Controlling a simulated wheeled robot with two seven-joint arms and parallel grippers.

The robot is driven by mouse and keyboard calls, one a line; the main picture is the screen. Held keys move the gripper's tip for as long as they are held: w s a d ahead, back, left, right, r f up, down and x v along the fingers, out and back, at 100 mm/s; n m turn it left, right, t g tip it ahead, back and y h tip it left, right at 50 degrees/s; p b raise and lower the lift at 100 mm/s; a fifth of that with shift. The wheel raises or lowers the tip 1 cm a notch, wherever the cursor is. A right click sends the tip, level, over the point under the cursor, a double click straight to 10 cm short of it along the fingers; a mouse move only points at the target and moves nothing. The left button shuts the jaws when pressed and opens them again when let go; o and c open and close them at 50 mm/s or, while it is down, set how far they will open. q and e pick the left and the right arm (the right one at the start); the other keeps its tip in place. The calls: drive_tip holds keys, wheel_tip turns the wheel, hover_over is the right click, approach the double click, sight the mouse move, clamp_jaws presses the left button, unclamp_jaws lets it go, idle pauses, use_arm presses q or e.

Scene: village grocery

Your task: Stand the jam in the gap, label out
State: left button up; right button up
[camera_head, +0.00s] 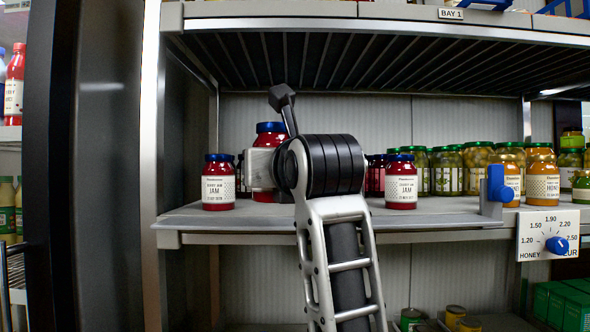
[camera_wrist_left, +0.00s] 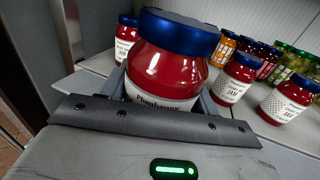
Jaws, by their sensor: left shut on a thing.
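The jam jar (camera_head: 270,141), red with a blue lid, is in my left gripper (camera_head: 262,169) over the shelf. Its lid is higher than those of the neighbouring jars. In the left wrist view the jar (camera_wrist_left: 172,64) sits between the fingers, with the top of its white label facing the wrist camera. The gripper hides its lower part, so I cannot tell whether it touches the shelf. One jam jar (camera_head: 218,188) stands to the left and another (camera_head: 401,188) to the right, labels outward; the gap lies between them. My right gripper is not in view.
The shelf board (camera_head: 345,226) has a slatted shelf (camera_head: 380,55) above it. More jars stand behind and to the right, including green-lidded jars (camera_head: 447,172) and honey (camera_head: 542,180). A blue slider (camera_head: 495,185) and a dial plate (camera_head: 550,238) are at the right front edge.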

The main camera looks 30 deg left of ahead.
use_arm(q)
drive_tip(key=shift+w+r, duration=0.1)
drive_tip(key=shift+w, duration=0.3)
drive_tip(key=shift+w+a, duration=0.15)
drive_tip(key=shift+w, duration=0.05)
drive_tip(key=shift+w+a+r+p, duration=0.25)
drive_tip(key=shift+w+a+p, duration=0.15)
drive_tip(key=shift+a+p, duration=0.15)
drive_tip(key=w+a+p, duration=0.2)
drive_tip(key=w, duration=0.2)
drive_tip(key=w+a+p, duration=0.2)
drive_tip(key=w+a, duration=0.1)
drive_tip(key=w, duration=0.2)
drive_tip(key=w+a+p, duration=0.2)
drive_tip(key=w+a, duration=0.1)
drive_tip(key=w, duration=0.1)
drive_tip(key=shift+w+p, duration=0.2)
drive_tip(key=shift+p, duration=0.15)
drive_tip(key=shift+f+b, duration=0.7)
drive_tip(key=shift+f, duration=0.2)
drive_tip(key=shift+f+b, duration=0.4)
drive_tip(key=shift+f, duration=0.4)
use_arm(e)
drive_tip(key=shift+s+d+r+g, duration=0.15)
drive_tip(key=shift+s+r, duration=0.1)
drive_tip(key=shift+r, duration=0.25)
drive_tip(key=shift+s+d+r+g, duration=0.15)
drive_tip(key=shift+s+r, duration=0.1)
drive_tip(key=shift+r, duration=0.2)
